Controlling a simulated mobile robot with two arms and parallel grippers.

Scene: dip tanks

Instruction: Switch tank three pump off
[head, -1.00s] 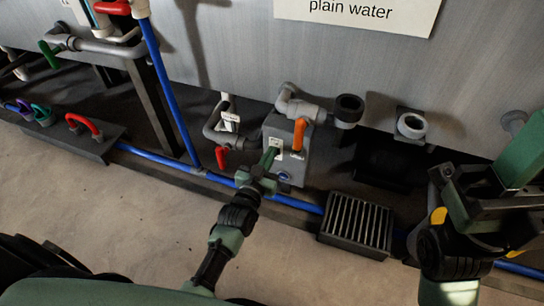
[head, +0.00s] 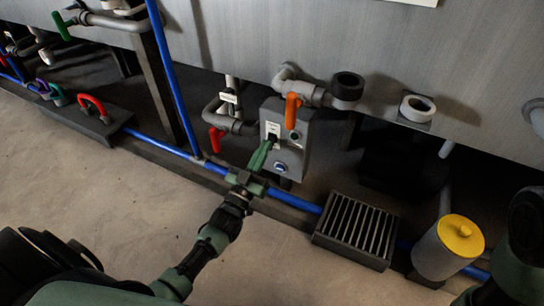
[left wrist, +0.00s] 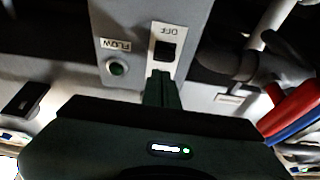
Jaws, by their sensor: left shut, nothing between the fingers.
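The grey pump box (head: 297,150) stands below the tank wall. In the left wrist view, its black rocker switch (left wrist: 165,51) sits on a white plate with OFF printed upside down. A dark green lamp (left wrist: 117,68) labelled FLOW is beside it. My left gripper (head: 263,152) is shut and empty, its green fingertips right at the switch plate. In the left wrist view the fingers (left wrist: 158,82) end just below the rocker; I cannot tell whether they touch it. The rocker's tilt is unclear. My right gripper is out of sight; only part of that arm shows at the right edge.
An orange-handled valve (head: 292,108) is above the box and a red-handled valve (head: 216,138) to its left. A blue pipe (head: 300,203) runs along the floor. A slatted grate (head: 356,228) and a yellow-topped canister (head: 450,245) stand to the right.

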